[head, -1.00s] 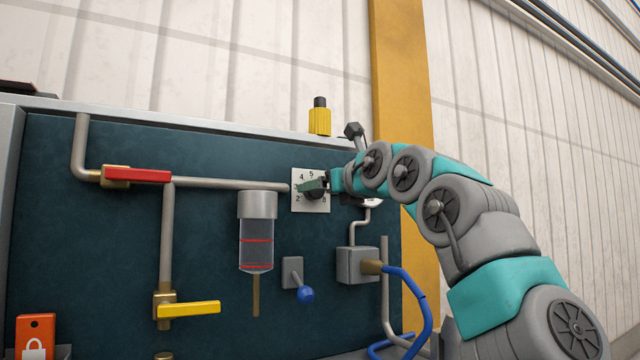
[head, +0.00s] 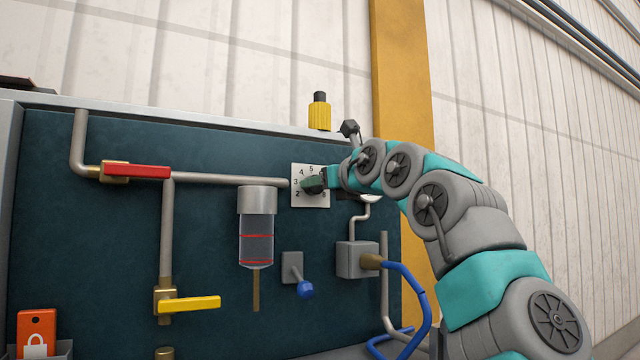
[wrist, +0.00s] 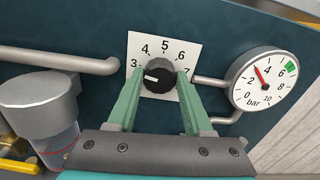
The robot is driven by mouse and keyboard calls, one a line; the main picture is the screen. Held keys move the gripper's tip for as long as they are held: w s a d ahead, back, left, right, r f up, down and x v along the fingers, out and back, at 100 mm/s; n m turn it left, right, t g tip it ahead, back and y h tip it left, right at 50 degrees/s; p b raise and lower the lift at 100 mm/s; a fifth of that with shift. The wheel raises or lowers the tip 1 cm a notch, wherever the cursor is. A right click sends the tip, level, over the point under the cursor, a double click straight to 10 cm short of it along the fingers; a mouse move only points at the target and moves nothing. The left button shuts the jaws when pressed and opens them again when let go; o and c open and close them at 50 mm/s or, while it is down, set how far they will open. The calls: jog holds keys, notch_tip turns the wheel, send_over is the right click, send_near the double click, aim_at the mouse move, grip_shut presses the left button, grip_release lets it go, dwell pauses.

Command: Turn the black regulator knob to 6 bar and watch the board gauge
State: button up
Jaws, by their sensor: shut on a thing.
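The black regulator knob (wrist: 159,77) sits on a white dial plate (wrist: 136,42) numbered around it, in the wrist view. The knob's white mark points left, a little below the 3. My gripper (wrist: 158,82) has its two green fingers on either side of the knob and is shut on it.
A grey pipe (wrist: 60,60) runs in from the left, near a filter bowl (wrist: 40,105). In the head view are a red lever (head: 150,172), a yellow lever (head: 190,304), a blue-tipped lever (head: 305,289) and a blue hose (head: 418,290).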

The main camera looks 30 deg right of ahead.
grip_shut()
jog(key=shift+m, duration=0.3)
jog(key=shift+d+f+m, duration=0.1)
jog(key=shift+m, duration=5.7)
jog(key=shift+d+f+m, duration=0.1)
jog(key=shift+m, duration=5.7)
